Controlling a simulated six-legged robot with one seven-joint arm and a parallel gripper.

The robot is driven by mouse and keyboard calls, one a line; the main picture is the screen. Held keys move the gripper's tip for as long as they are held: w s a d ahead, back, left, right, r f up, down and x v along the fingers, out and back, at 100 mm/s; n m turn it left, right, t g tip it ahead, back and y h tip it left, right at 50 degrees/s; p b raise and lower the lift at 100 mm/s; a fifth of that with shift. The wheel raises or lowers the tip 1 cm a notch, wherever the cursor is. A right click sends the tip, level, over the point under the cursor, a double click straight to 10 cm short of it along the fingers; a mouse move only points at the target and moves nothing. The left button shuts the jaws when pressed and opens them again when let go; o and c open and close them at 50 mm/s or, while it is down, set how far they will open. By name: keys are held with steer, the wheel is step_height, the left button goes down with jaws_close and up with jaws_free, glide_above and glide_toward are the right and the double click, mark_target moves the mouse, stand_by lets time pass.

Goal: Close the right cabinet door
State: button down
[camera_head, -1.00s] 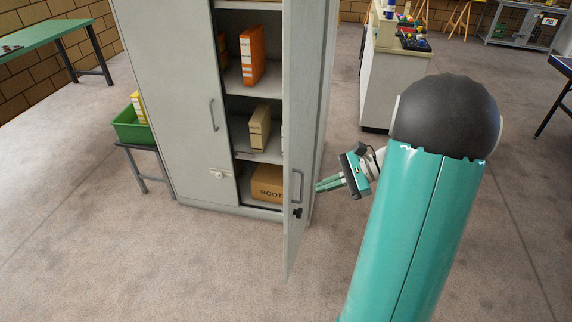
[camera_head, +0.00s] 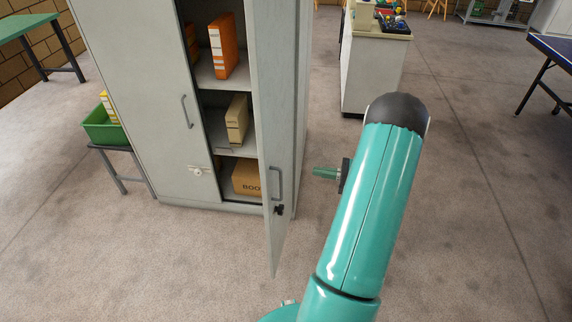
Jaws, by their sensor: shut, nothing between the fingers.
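The right cabinet door (camera_head: 277,120) stands open, swung out toward me and seen at a steep angle. My arm hides part of the gripper's base.
Inside the cabinet are an orange binder (camera_head: 222,46), a beige binder (camera_head: 237,119) and a cardboard box (camera_head: 246,178). A green bin (camera_head: 104,130) on a small stand is at left. A white counter (camera_head: 372,75) stands behind my arm. The floor in front is clear.

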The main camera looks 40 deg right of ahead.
mark_target(268, 164)
steer(key=x, duration=1.3)
steer(key=shift+w+a+r, duration=0.15)
steer(key=shift+w+a, duration=0.05)
steer(key=shift+a, duration=0.1)
